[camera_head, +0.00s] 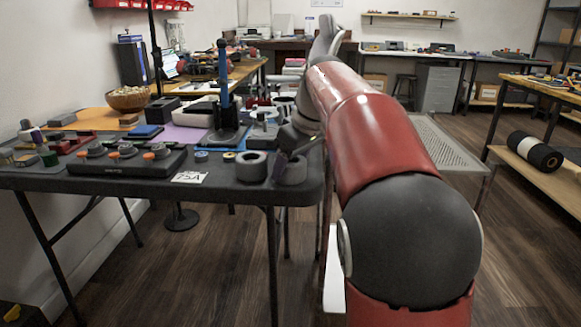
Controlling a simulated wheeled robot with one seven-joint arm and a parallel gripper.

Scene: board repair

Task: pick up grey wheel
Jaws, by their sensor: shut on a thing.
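Two grey wheels stand near the front right corner of the dark table (40,180). The left grey wheel (251,167) is a thick ring and stands free. The right grey wheel (294,172) is just beside it, close to the table's right edge. My gripper (281,167) reaches down from the right at the right wheel, with a dark finger across its left side. It is shut on this wheel. The far finger is hidden, and I cannot tell whether the wheel touches the table.
A white label card (189,178) lies left of the wheels. A black box with orange-and-grey knobs (125,160) is further left. A blue upright stand (224,95) rises behind the wheels. A wooden bowl (128,98) sits at the back. Open floor (235,250) lies in front.

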